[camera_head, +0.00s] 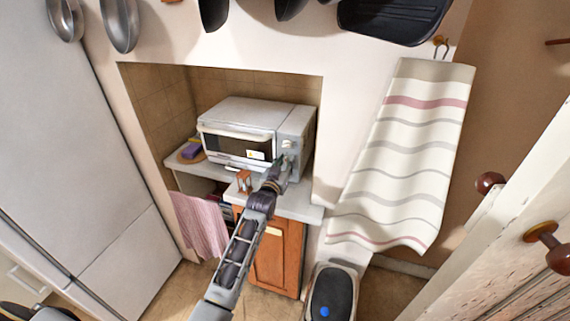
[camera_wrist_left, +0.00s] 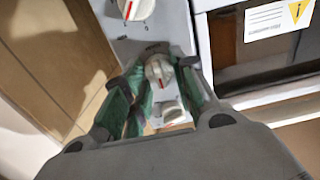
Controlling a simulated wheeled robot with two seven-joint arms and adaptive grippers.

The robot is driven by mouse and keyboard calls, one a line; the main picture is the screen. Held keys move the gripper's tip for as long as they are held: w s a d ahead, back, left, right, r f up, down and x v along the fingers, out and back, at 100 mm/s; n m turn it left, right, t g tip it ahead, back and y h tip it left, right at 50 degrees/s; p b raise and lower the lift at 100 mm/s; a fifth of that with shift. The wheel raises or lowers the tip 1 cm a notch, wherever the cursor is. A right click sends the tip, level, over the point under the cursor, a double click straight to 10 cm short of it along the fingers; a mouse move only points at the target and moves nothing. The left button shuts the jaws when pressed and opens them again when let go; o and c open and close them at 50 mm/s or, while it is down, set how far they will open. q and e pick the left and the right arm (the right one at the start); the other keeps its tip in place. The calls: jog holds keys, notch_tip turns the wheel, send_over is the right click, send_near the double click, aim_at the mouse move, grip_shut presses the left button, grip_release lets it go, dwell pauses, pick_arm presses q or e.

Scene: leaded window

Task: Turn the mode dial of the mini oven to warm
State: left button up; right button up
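The mini oven (camera_head: 237,113) is a white-grey box on a counter in a tiled niche, its control panel to the right of the door. My left gripper (camera_head: 281,160) is at the front of that panel. In the left wrist view, its green-padded fingers (camera_wrist_left: 159,80) stand apart on both sides of a white dial (camera_wrist_left: 158,70) with a red mark. Contact is unclear. Another white dial (camera_wrist_left: 136,7) with a red mark is at the top edge, and a pale knob (camera_wrist_left: 170,112) shows between the fingers. The dial labels are unreadable. My right gripper is not in view.
A small orange-brown object (camera_head: 243,181) stands on the counter (camera_head: 297,204) near my left arm. A pink cloth (camera_head: 200,224) hangs below. A striped towel (camera_head: 405,150) hangs at right.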

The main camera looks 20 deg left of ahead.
pick_arm(q)
jog(key=shift+c, duration=1.2)
jog(key=shift+m+p, duration=0.3)
jog(key=shift+m, duration=0.2)
jog(key=shift+m+p, duration=0.3)
jog(key=shift+m, duration=0.3)
jog(key=m+p, duration=0.1)
jog(key=m, duration=0.7)
jog(key=shift+d+m, duration=0.15)
jog(key=shift+m, duration=0.65)
